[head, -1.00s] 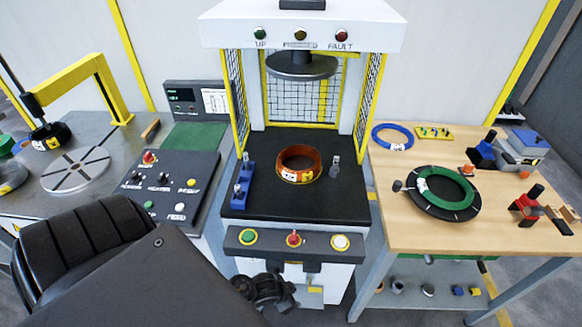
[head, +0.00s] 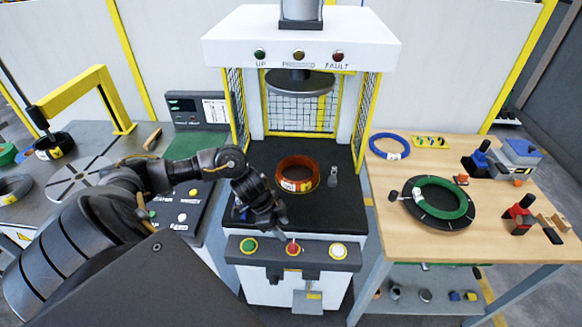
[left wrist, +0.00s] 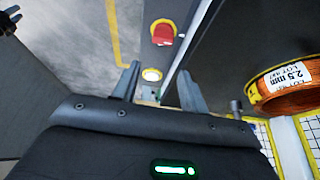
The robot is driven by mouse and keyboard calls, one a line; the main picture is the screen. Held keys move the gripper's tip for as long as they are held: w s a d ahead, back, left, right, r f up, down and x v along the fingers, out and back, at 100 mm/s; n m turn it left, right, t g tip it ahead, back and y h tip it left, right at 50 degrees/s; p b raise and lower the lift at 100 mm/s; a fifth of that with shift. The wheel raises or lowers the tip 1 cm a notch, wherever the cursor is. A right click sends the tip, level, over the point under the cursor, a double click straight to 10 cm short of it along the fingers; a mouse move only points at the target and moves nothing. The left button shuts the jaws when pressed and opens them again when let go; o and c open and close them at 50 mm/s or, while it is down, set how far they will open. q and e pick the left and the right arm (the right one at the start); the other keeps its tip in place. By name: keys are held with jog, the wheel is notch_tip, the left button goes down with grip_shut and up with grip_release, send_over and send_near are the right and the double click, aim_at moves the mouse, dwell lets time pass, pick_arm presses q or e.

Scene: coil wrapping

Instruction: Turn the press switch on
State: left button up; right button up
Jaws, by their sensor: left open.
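The press (head: 285,45) stands in the middle, with a front panel (head: 325,257). The panel carries a green button (head: 249,245), a red switch (head: 293,248) in the middle and a white button (head: 338,250). The red switch also shows in the left wrist view (left wrist: 163,33). My left gripper (head: 277,231) is open and empty, pointing down at the panel's back edge, just left of the red switch. Its two fingers show spread in the left wrist view (left wrist: 158,86). My right gripper is in neither view.
A copper coil (head: 297,175) with a label lies on the press bed, close to my left gripper. A small metal fitting (head: 333,177) stands beside it. The left bench has a control box; the right table holds a green coil (head: 440,198) and a blue coil (head: 389,146).

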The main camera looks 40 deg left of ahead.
aim_at(293, 245)
pick_arm(q)
jog(key=x, duration=0.5)
jog(key=a+p+x, duration=0.1)
jog(key=x, duration=0.2)
jog(key=shift+s+f, duration=0.15)
jog(key=shift+f, duration=0.3)
jog(key=shift+d+f, duration=0.25)
jog(key=shift+f, duration=0.45)
jog(key=shift+c, duration=0.2)
jog(key=c, duration=0.7)
jog(key=shift+o, duration=0.2)
